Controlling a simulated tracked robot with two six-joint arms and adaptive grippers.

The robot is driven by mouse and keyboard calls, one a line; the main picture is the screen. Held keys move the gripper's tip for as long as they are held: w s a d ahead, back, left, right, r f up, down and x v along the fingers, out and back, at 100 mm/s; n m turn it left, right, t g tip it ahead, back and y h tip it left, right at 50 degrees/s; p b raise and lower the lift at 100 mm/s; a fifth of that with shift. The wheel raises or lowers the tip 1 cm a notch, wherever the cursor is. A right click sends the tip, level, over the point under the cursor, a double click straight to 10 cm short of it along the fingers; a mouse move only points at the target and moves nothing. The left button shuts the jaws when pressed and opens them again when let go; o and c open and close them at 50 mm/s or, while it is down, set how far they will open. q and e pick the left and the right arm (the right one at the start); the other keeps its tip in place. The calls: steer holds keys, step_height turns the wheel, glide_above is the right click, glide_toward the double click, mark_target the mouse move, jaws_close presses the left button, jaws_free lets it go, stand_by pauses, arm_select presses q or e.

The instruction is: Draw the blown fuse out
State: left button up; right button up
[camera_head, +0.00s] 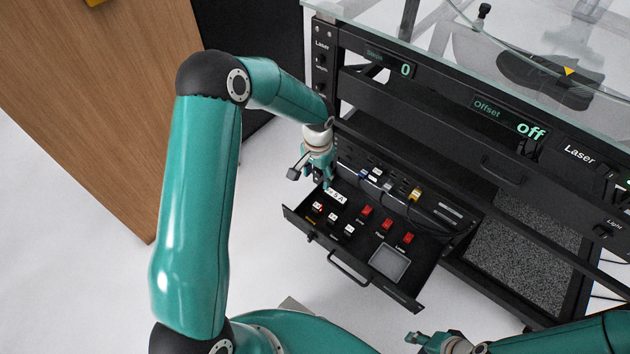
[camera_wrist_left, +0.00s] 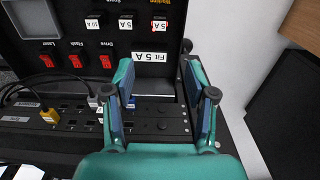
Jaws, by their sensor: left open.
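In the head view, an open black drawer (camera_head: 292,217) holds a row of white-labelled fuses. The fuse at the row's left end (camera_head: 318,207) shows a red mark; it also shows top right in the wrist view (camera_wrist_left: 158,25), labelled 5 A with red on it. The other two fuses (camera_wrist_left: 126,23) (camera_wrist_left: 95,23) read 5 A and 10 A. I cannot tell a blown element. A white "Fit 5 A" label (camera_wrist_left: 150,57) lies nearby. My left gripper (camera_head: 311,178) is open and empty above the drawer's back left, apart from the fuses. My right gripper (camera_head: 432,340) is at the bottom edge, its fingers unclear.
Red switches (camera_head: 386,223) and a grey square tray (camera_head: 390,262) share the drawer. Coloured plugs with cables (camera_head: 415,193) stand behind them. The cabinet front (camera_head: 440,120) rises beyond, under a glass top. A wooden panel (camera_head: 100,90) stands left.

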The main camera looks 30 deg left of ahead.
mark_target(317, 205)
arm_select(q)
step_height(317, 205, down, 16)
steer(key=b, duration=0.4)
steer(key=shift+f, duration=0.25)
jaws_close()
steer(key=shift+r, duration=0.15)
steer(key=shift+r+p, duration=1.15)
steer(key=shift+r, duration=0.95)
